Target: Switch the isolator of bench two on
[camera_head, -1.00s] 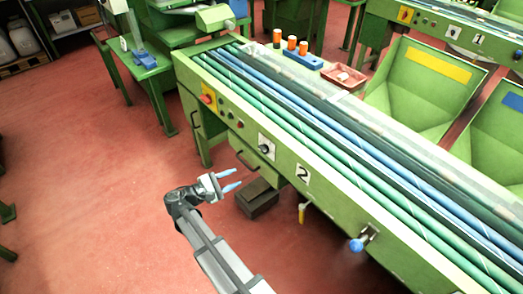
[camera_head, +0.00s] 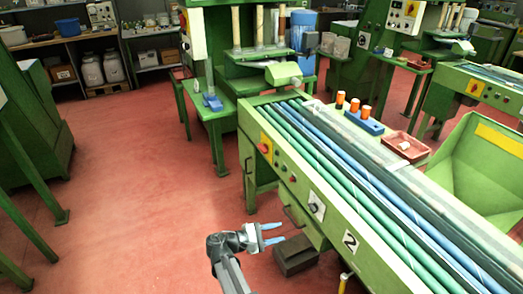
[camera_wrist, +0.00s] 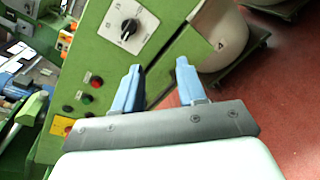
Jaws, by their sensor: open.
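Bench two is the long green bench with a "2" plate (camera_head: 349,240) on its side. A red rotary switch on a yellow plate (camera_head: 265,148), looking like the isolator, is at the far end of that side; its setting is too small to read. Part of the yellow plate (camera_wrist: 62,126) shows at lower left in the wrist view. A black dial on a white plate (camera_head: 315,208) sits nearer the "2"; it also shows in the wrist view (camera_wrist: 129,28). My gripper (camera_head: 275,234) is open and empty, left of the bench side and apart from it. Its blue fingers (camera_wrist: 158,68) are spread.
Push buttons (camera_wrist: 91,90) sit between the dial and the yellow plate. A dark box (camera_head: 296,255) lies on the floor beside the bench. Red floor (camera_head: 130,220) left of my gripper is clear.

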